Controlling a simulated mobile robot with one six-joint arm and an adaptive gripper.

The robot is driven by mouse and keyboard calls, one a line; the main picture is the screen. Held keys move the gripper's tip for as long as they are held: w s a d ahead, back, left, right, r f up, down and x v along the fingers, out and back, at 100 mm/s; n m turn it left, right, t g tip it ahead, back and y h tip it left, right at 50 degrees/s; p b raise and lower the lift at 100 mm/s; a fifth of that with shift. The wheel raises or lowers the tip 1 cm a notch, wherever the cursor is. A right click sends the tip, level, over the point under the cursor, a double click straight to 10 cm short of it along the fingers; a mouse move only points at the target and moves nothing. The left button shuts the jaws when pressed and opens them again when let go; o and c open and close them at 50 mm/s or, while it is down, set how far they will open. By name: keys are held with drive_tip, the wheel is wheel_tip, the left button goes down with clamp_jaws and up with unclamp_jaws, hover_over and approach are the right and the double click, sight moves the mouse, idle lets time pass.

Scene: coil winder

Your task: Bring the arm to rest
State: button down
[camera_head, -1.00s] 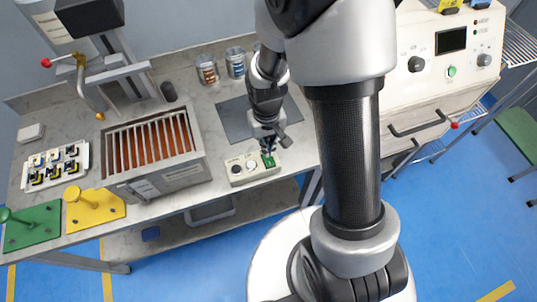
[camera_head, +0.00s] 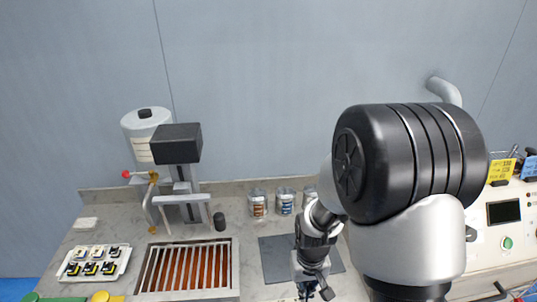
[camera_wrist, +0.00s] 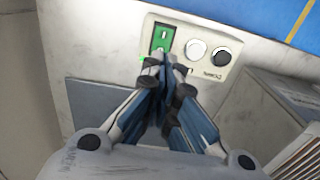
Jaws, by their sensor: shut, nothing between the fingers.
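My gripper (camera_wrist: 160,62) is shut and empty in the wrist view, its fingertips together. They are close to a cream control box (camera_wrist: 192,50) with a green rocker switch (camera_wrist: 163,37), a white button and a black knob. The fingertips overlap the lower edge of the switch in the picture; whether they touch it I cannot tell. In the head view my gripper (camera_head: 305,290) points down at the bottom edge, beside a dark grey mat (camera_head: 275,258). The control box is out of the head view now.
A slatted bin (camera_head: 232,262) of copper-coloured bars and a dispenser stand (camera_head: 178,150) are on the bench at left. A white tray (camera_head: 72,281) of small parts lies further left. Several cans (camera_head: 258,203) stand behind the mat. A cream machine (camera_head: 478,238) is at right.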

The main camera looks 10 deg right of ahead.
wheel_tip(320, 180, up, 10)
drive_tip(key=s+t, duration=0.1)
drive_tip(key=s+r+t, duration=0.3)
drive_tip(key=s+r, duration=1.1)
drive_tip(key=r, duration=0.1)
drive_tip(key=shift+r+t, duration=0.3)
drive_tip(key=shift+r, duration=0.05)
